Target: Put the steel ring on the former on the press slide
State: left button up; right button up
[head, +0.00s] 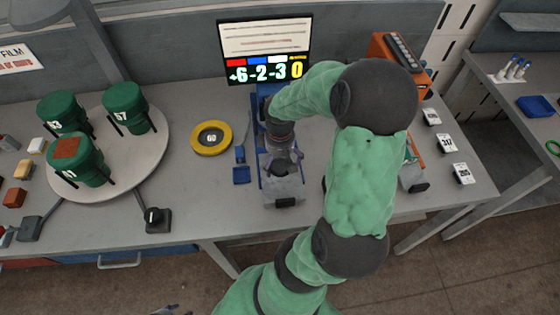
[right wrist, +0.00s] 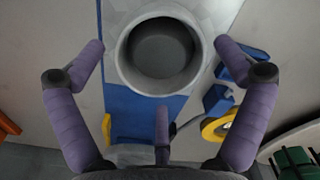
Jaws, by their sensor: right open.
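A pale grey round rim with a darker grey round inside (right wrist: 160,50) stands over the blue press slide (right wrist: 165,103) in the right wrist view. I cannot tell which parts of it are the steel ring and which the former. My right gripper (right wrist: 160,62) is open, its purple fingers spread around the rim with gaps visible. In the head view the right gripper (head: 283,160) is low over the blue slide frame (head: 262,130), and my arm hides most of what is under it. Purplish tips at the bottom edge seem to be my left gripper (head: 168,309); its opening is unclear.
A yellow ring-shaped disc marked 60 (head: 196,139) lies left of the slide. Green canisters (head: 125,105) stand on a round turntable (head: 130,172) at left. A display (head: 265,50) stands behind; an orange machine (head: 392,50) is at right, near number cards (head: 447,143).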

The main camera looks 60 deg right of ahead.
aim_at(280, 166)
notch_tip(280, 166, up, 11)
jog(key=p, duration=0.2)
jog(key=shift+p, duration=0.35)
